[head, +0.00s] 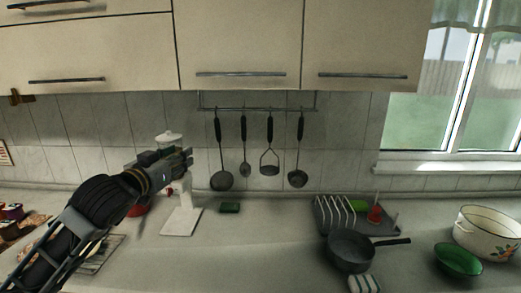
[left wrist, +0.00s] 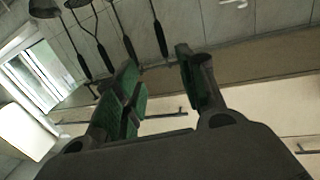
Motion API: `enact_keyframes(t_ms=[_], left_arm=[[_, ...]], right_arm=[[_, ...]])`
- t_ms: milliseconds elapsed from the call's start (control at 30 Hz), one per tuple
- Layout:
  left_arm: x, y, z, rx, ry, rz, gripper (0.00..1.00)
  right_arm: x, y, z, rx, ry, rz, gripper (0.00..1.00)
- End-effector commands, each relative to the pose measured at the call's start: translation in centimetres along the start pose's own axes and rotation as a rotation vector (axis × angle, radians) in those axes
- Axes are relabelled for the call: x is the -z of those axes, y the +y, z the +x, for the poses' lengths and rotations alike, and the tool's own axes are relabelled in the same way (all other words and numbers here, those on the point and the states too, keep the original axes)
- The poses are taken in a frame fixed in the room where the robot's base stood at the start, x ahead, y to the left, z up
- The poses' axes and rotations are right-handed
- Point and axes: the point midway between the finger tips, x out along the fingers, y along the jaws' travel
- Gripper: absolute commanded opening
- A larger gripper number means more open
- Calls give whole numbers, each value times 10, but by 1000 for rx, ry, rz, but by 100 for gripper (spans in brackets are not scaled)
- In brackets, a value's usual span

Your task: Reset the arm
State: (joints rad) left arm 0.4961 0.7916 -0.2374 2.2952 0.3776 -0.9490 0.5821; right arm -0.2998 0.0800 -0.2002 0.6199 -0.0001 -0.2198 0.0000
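My left arm (head: 100,205) comes in from the left in the head view and reaches up above the counter. My left gripper (head: 187,158) is in front of the white kitchen scale (head: 182,222) and partly hides it. In the left wrist view the gripper (left wrist: 158,68) shows two green-padded fingers standing apart with nothing between them. The gripper holds nothing. My right arm and right gripper show in neither view.
Utensils (head: 269,150) hang from a rail under the cabinets (head: 240,45). The counter (head: 265,250) is clear in the middle. A frying pan (head: 350,252), dish rack (head: 385,229), green bowl (head: 458,261) and enamel pot (head: 487,240) stand at right. A red bowl (head: 138,210) is behind my arm.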

Motion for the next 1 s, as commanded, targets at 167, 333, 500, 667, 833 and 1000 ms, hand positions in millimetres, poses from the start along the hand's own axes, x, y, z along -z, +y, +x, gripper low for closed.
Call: enact_keyframes(t_ms=[167,333,500,667,833,1000], left_arm=[[-9,1,0,2,-16,-1,40],[-20,3,0,5,-37,-1,40],[-36,5,0,10,-65,-1,40],[-58,8,-1,16,-106,0,40],[-92,12,-5,24,-170,-1,40],[-140,19,-14,36,-263,-3,40]], right_arm=[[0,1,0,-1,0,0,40],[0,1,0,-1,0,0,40],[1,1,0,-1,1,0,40],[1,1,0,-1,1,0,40],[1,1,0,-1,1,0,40],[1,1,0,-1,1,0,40]])
